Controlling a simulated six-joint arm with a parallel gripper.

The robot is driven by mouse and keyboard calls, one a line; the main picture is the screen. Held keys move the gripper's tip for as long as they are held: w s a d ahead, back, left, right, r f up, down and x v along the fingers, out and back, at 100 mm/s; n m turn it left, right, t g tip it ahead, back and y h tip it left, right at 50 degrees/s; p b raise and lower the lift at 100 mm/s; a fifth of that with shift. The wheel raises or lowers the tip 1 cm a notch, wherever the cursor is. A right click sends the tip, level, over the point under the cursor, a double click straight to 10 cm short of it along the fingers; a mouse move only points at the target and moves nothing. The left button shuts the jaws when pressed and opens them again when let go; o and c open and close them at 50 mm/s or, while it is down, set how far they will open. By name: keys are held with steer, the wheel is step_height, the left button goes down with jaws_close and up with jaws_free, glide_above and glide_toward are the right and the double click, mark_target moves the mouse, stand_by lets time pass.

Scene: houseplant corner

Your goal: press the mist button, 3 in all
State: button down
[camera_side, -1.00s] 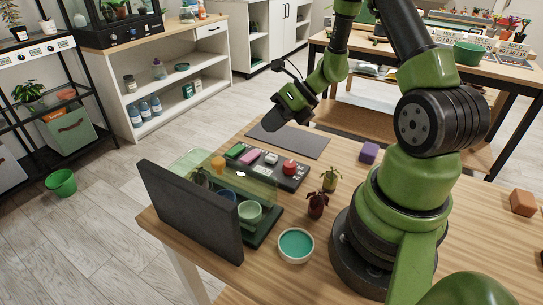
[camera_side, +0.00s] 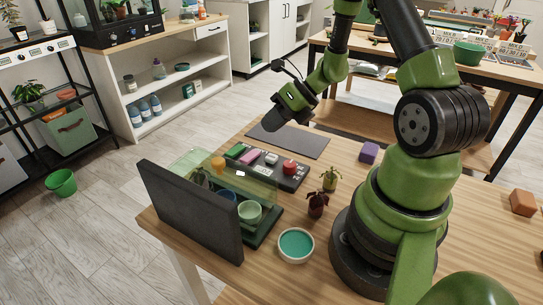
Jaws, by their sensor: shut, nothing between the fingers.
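A dark control panel (camera_side: 292,182) lies on the wooden table with a green key (camera_side: 235,151), a pink key (camera_side: 250,156), a pale key (camera_side: 271,158) and a red round button (camera_side: 290,167) on top. I cannot read which of these is the mist button. My gripper (camera_side: 277,125) points down and left above the table, beyond the panel and near the grey mat. It is shut and empty, apart from the panel and all its keys. The fingertips are small and dark in this view.
A dark upright board (camera_side: 190,212) and a clear-covered tray with cups stand left of the panel. Two small plants (camera_side: 330,179) (camera_side: 317,205), a teal-filled bowl (camera_side: 296,245) and a purple block (camera_side: 369,152) are nearby. The grey mat (camera_side: 290,140) is bare.

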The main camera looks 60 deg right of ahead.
mark_target(272, 155)
step_height(272, 155, up, 4)
steer(key=shift+f, duration=0.1)
stand_by(0.4)
steer(key=shift+f, duration=4.45)
steer(key=shift+f, duration=0.15)
steer(key=shift+f, duration=0.25)
steer(key=shift+f, duration=0.5)
steer(key=shift+r, duration=0.95)
